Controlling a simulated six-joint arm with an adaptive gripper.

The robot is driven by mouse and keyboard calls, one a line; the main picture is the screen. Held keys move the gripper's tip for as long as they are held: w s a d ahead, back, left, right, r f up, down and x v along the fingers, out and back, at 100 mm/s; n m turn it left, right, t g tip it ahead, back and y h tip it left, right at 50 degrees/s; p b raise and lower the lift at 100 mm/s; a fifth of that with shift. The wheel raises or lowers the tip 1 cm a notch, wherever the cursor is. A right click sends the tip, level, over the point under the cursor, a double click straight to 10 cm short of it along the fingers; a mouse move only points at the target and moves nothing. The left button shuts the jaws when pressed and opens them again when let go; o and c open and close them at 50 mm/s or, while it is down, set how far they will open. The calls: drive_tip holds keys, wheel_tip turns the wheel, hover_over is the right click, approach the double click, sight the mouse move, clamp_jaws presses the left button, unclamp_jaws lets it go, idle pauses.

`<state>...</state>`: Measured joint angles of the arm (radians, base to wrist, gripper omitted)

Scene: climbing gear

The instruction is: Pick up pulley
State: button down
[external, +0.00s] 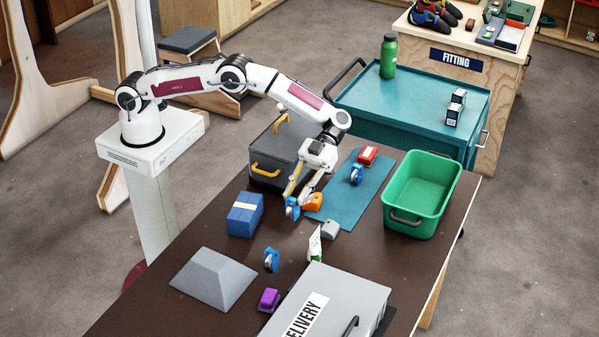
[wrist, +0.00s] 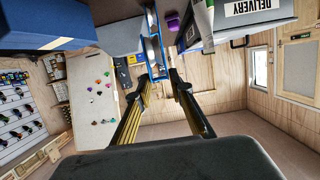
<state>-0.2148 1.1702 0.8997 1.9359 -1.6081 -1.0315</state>
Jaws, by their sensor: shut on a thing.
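A blue pulley with a grey wheel (external: 292,208) is in my gripper (external: 298,198), above the dark table. It also shows in the wrist view (wrist: 152,48), upright between the fingertips (wrist: 160,78). My gripper is shut on it. A second blue pulley-like piece (external: 271,260) stands on the table nearer the front. A third blue piece (external: 356,174) is on the teal mat. An orange piece (external: 313,202) is just right of the held pulley; I cannot tell whether they touch.
A blue box (external: 245,214), grey block (external: 214,279), purple piece (external: 269,300), grey piece (external: 331,229) and white-green card (external: 315,243) surround the gripper. A grey delivery case (external: 345,290) is in front. A green bin (external: 440,183) and teal mat (external: 342,212) are to the right; a dark toolbox (external: 262,150) is behind.

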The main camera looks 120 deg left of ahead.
drive_tip(key=shift+r, duration=0.35)
idle(0.6)
